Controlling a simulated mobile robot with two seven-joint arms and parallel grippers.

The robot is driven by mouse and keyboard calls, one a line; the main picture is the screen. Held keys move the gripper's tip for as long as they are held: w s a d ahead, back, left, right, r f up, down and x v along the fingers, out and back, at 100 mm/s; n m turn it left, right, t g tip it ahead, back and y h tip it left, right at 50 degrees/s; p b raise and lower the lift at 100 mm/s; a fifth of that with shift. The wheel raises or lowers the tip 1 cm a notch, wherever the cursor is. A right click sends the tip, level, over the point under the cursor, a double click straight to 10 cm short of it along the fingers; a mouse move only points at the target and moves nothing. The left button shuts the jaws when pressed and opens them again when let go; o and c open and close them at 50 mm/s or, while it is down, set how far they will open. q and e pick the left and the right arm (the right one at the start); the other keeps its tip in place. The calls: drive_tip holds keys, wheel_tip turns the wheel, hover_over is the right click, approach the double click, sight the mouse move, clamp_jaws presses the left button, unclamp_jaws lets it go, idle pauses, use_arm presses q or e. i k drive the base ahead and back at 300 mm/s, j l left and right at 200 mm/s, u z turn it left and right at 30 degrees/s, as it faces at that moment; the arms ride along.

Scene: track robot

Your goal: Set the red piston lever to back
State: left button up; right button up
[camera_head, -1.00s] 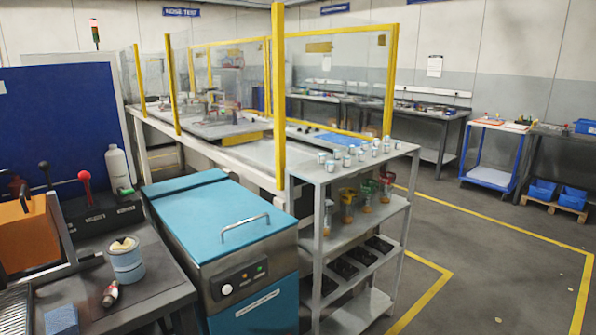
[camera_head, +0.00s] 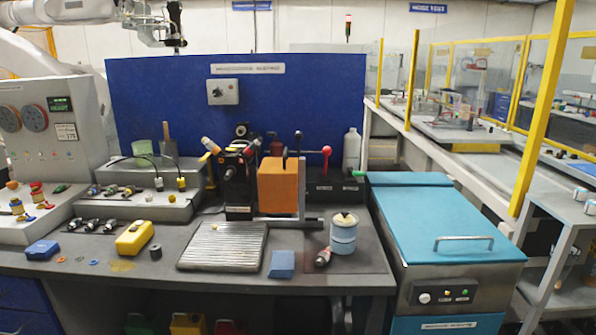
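The red-knobbed lever (camera_head: 326,151) stands on a low black control box (camera_head: 335,190) on the workbench, right of an orange block. Its rod looks near upright; its exact forward or back setting cannot be told from here. A black-knobbed lever (camera_head: 298,141) stands to its left, and a green knob (camera_head: 357,173) sits low at the box's right. My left gripper (camera_head: 176,42) hangs at the top left in front of the wall, far from the lever and touching nothing visible. Its fingers are too small to read. My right gripper is not in view.
The orange block (camera_head: 278,186) and a black machine (camera_head: 238,180) stand left of the levers. A blue-white can (camera_head: 343,235) stands in front, and a white bottle (camera_head: 351,150) behind right. A blue panel (camera_head: 270,110) backs the bench. A blue-lidded cabinet (camera_head: 440,222) stands at the right.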

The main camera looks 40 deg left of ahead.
sight(327, 151)
drive_tip(key=u, duration=1.7)
